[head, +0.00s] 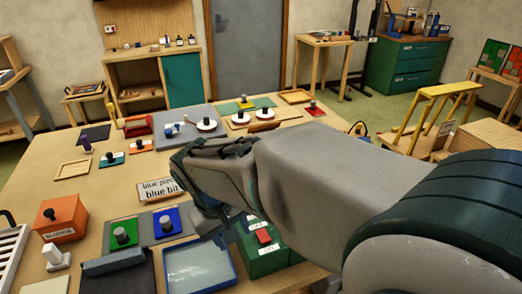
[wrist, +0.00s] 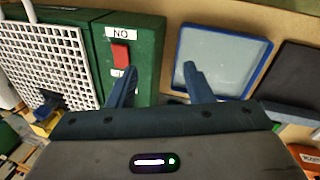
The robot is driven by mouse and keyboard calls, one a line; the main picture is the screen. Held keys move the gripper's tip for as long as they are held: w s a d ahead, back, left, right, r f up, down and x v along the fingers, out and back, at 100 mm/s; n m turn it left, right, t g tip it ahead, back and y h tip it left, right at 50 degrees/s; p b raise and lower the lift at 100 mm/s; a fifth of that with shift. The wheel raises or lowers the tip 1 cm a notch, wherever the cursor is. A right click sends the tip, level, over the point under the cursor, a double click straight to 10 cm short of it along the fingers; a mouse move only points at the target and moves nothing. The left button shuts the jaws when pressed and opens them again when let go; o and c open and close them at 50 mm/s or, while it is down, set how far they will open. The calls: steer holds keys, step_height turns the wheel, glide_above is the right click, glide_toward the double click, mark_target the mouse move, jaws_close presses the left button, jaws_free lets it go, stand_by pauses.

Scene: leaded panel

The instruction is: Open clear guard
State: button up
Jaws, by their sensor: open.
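No part is plainly a clear guard; I cannot tell which thing it is. A blue-framed tray (head: 233,272) with a pale, glassy surface lies on the table, and it shows at the upper right of the wrist view (wrist: 178,70). A green box (wrist: 150,38) with a red switch (wrist: 121,55) and white labels, one reading "NO", stands left of the tray in the wrist view. The box also shows in the head view (head: 265,263). My gripper (wrist: 160,68) is open and empty, its fingers above the gap between box and tray. My arm hides part of this area in the head view.
A white grid (wrist: 45,60) lies over a green box at the wrist view's left. A dark panel (wrist: 292,75) lies right of the tray. Green (head: 124,233) and blue (head: 167,222) knobbed plates and an orange box (head: 62,218) stand at the head view's left.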

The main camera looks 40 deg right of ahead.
steer(key=w+d+g+h, duration=0.1)
steer(key=d, duration=0.1)
steer(key=w+d+g+h, duration=0.1)
steer(key=d, duration=0.1)
steer(key=w+d+f+m+g+h, duration=0.1)
steer(key=h, duration=0.1)
steer(key=shift+w+d+f, duration=0.1)
steer(key=shift+d, duration=0.3)
steer(key=w+d+g+h, duration=0.1)
steer(key=w+d+h, duration=0.1)
steer(key=w+h, duration=0.1)
steer(key=shift+d+g, duration=0.3)
steer(key=shift+d, duration=0.1)
steer(key=w+h, duration=0.2)
steer(key=w, duration=0.1)
steer(key=w+d+r+h, duration=0.1)
steer(key=w+h, duration=0.1)
steer(key=h, duration=0.1)
steer(key=w+d+m+h, duration=0.1)
steer(key=w+h, duration=0.1)
steer(key=w, duration=0.1)
steer(key=shift+w+r+h, duration=0.2)
steer(key=shift+w+h, duration=0.1)
steer(key=shift+h, duration=0.1)
steer(key=shift+w+r, duration=0.1)
steer(key=p+x, duration=0.4)
steer(key=x, duration=0.9)
steer(key=shift+w+d, duration=0.1)
steer(key=shift+d, duration=0.25)
jaws_close()
